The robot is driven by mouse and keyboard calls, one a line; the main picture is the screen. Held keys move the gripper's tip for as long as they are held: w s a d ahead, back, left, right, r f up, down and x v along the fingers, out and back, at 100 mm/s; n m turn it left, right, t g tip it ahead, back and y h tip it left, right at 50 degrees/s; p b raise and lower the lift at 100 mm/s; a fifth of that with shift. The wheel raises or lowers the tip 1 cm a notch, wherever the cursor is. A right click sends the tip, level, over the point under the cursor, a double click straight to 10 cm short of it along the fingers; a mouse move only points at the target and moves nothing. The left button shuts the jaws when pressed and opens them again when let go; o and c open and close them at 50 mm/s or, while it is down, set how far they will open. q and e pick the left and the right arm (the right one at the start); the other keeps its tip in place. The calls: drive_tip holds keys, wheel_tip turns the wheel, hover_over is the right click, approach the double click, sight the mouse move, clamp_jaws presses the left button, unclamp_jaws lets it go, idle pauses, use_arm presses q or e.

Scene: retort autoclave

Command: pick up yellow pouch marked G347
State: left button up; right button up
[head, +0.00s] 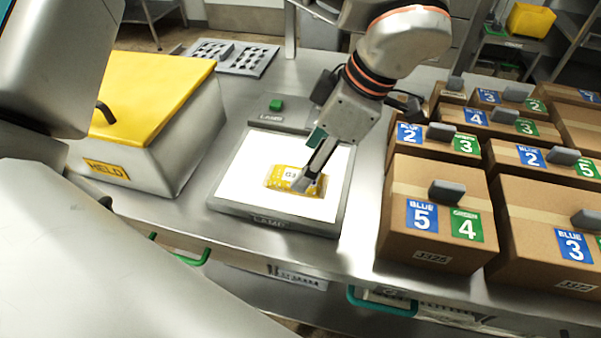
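The yellow pouch (279,178) lies flat on the white lit panel of the lamp box (240,170). Its white label shows "G3"; the rest of the marking is hidden behind my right gripper. My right gripper (308,183) comes down from the top and points at the right part of the pouch, with its fingertips at or just over it. The fingers overlap in this view, so I cannot tell whether they are open or closed on the pouch. My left gripper is out of view; only grey arm parts show at the left.
A box with a yellow lid, marked HELD (107,168), stands left of the lamp. Several cardboard boxes (437,213) with blue and green number labels fill the right side. A grey tray (232,57) with dark slots lies behind. A green button (276,105) sits behind the panel.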

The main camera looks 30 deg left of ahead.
use_arm(q)
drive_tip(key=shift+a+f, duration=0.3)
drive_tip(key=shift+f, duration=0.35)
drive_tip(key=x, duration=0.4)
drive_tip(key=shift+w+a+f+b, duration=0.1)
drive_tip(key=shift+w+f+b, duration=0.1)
drive_tip(key=shift+b, duration=0.1)
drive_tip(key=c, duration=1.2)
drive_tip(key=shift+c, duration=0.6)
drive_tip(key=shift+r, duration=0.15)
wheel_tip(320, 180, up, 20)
drive_tip(key=p, duration=0.3)
use_arm(e)
drive_tip(key=shift+s+a+r, duration=0.1)
drive_tip(key=shift+a+r, duration=0.1)
drive_tip(key=shift+r, duration=0.75)
